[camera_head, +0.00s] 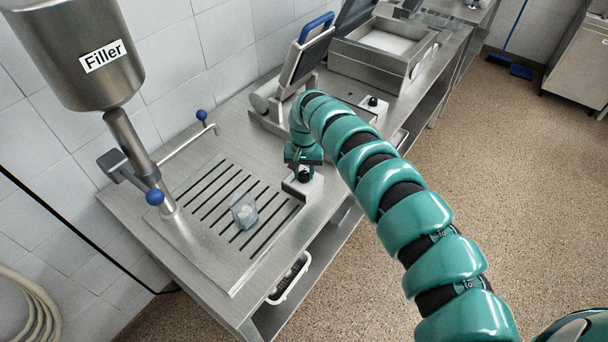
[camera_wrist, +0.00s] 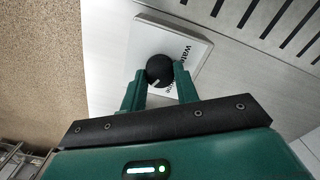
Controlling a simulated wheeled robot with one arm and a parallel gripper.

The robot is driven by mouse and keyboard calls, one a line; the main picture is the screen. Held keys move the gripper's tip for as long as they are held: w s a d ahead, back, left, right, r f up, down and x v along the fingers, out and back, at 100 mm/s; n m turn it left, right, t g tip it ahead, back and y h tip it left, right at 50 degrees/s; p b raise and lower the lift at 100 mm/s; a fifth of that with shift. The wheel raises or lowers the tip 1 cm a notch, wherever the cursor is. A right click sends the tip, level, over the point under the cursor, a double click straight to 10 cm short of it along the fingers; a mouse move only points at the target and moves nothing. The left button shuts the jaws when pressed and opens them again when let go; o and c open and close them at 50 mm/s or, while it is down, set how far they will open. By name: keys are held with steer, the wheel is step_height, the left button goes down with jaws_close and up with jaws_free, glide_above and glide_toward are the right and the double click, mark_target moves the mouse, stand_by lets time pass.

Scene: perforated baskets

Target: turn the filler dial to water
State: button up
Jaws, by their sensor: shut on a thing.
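The filler dial is a round black knob (camera_wrist: 159,68) with a white pointer mark, on a pale square plate (camera_wrist: 188,45). In the wrist view the plate carries the word "water" and a second word partly hidden by the knob and a finger. My gripper (camera_wrist: 157,84) has its two green fingers shut on the knob, one on each side. In the head view my gripper (camera_head: 303,164) points down over the dial plate (camera_head: 301,189) at the counter's front edge, right of the slotted drain. The filler tank (camera_head: 75,50), labelled "Filler", hangs at the upper left.
A clear small container (camera_head: 243,211) stands on the slotted drain (camera_head: 222,200). A pipe with blue-knobbed levers (camera_head: 154,197) rises at the left. Behind my arm are a scale-like device (camera_head: 305,60), another black knob (camera_head: 373,101) and a steel basin (camera_head: 385,45).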

mark_target(304, 173)
steer(key=n+b, duration=0.3)
steer(key=shift+w+f+n, duration=0.1)
steer(key=shift+f+n, duration=0.15)
steer(key=shift+n, duration=0.15)
steer(key=n+b, duration=0.8)
steer(key=shift+r+n+b, duration=0.2)
steer(key=shift+n+b, duration=0.5)
steer(key=shift+n, duration=0.3)
steer(key=shift+r, duration=0.1)
steer(key=o, duration=1)
steer(key=shift+c, duration=0.2)
step_height(304, 173, up, 17)
steer(key=b, duration=0.1)
steer(key=shift+r, duration=0.15)
